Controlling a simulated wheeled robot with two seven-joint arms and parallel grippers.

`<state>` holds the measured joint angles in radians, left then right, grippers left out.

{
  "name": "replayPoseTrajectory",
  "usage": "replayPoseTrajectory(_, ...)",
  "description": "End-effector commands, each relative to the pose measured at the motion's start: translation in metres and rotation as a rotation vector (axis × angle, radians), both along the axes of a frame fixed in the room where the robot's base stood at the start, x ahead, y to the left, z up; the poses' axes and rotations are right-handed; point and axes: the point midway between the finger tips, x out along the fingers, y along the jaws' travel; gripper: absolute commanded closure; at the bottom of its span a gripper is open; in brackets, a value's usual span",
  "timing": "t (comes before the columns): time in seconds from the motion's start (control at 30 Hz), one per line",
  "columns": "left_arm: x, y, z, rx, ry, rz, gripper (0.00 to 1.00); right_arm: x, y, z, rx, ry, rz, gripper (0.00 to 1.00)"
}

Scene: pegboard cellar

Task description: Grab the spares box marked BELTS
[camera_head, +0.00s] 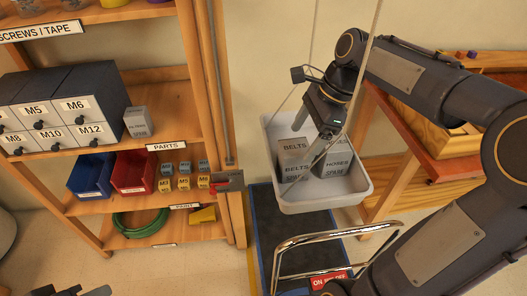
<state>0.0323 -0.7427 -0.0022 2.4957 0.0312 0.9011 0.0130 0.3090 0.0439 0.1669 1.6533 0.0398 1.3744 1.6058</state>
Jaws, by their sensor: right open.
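The grey spares box marked BELTS (291,163) sits at the left in a pale hanging tray (318,199). Its label shows on the top and on the front. My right gripper (306,148) reaches down into the tray from above, its jaws open. One finger is behind the box and the other passes in front of its right part. I cannot tell whether either finger touches the box. A grey box marked HOSES (339,164) sits to the right in the same tray. Dark parts at the bottom left edge look like my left gripper (72,291), mostly cut off.
The tray hangs on thin cords, close to my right gripper. A wooden shelf (170,95) with drawers, bins and small boxes stands at left. A chrome rail (335,234) with a red sign stands below the tray. A wooden bench (400,170) is at right.

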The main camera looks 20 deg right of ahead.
Motion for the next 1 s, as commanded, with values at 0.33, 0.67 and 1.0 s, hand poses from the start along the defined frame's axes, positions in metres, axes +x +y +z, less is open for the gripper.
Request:
replayPoseTrajectory(0.33, 0.000, 0.000, -0.003, 0.000, 0.001, 0.000, 0.70, 0.003, 0.015, -0.037, 0.001, 0.006, -0.003, 0.20)
replayPoseTrajectory(0.67, 0.000, 0.000, -0.002, 0.000, 0.001, 0.000, 0.70, 0.007, 0.030, -0.073, 0.001, 0.003, -0.004, 0.20)
replayPoseTrajectory(1.0, 0.000, 0.000, -0.002, 0.000, 0.001, 0.000, 0.70, 0.007, 0.030, -0.073, -0.001, 0.002, -0.004, 0.37)
